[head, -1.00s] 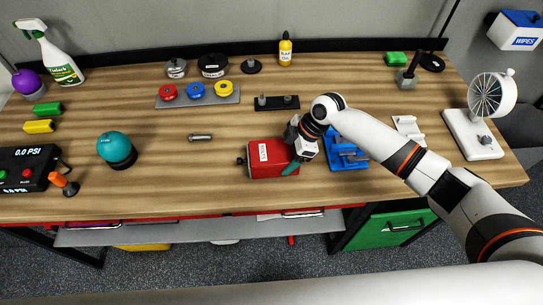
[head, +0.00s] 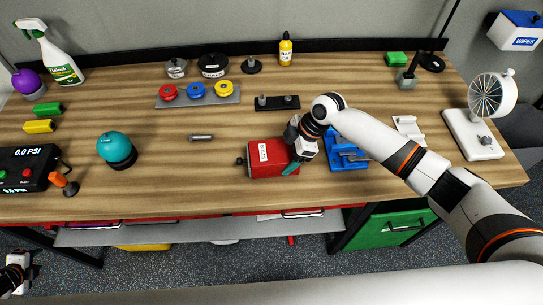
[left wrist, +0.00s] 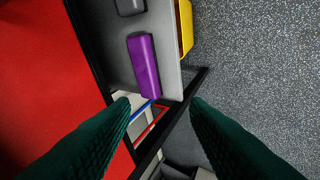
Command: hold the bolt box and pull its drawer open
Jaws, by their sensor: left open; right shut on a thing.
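The red bolt box (head: 268,158) with a white label lies on the workbench near its front edge. A dark knob (head: 240,161) sticks out of its left end. My right gripper (head: 293,166) is at the box's right end, shut on it; a green fingertip shows against the box and the rest is partly hidden by the wrist. My left gripper (head: 14,277) is at the bottom left corner of the head view, below the bench and far from the box. In the left wrist view its two green fingers (left wrist: 160,130) are apart with nothing between them.
The workbench (head: 215,185) has free room left of the box, with a metal cylinder (head: 201,137) behind and a teal ball (head: 115,147) further left. A blue fixture (head: 347,157) stands right of the box. A grey shelf (head: 190,232) hangs below the bench front.

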